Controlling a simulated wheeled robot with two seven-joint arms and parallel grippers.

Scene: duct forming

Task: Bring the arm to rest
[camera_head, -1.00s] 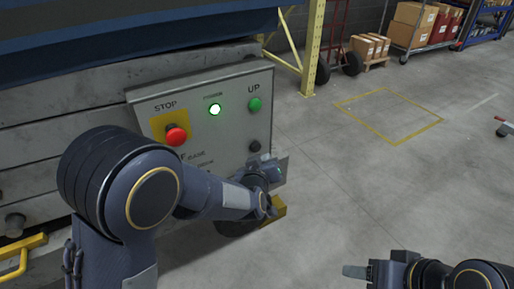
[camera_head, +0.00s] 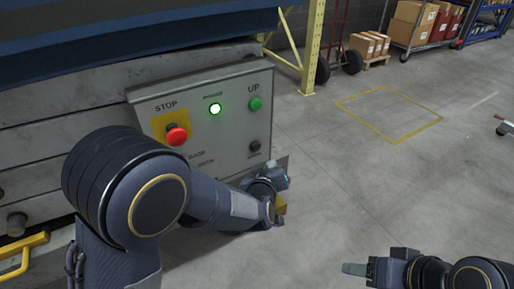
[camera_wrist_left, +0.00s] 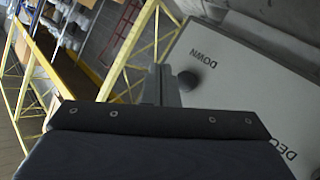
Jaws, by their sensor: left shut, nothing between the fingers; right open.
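My left arm reaches in from the left in the head view, in front of a grey control panel (camera_head: 225,145). My left gripper (camera_head: 280,178) is just below the panel's lower right corner, partly hidden by its own wrist. In the left wrist view its fingers (camera_wrist_left: 160,86) are shut with nothing between them, beside the black DOWN button (camera_wrist_left: 187,80). I cannot tell the gap to the panel. My right gripper (camera_head: 354,269) is open and empty at the bottom right, over bare floor.
A yellow frame (camera_head: 312,50) and a hand truck (camera_head: 338,45) stand behind.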

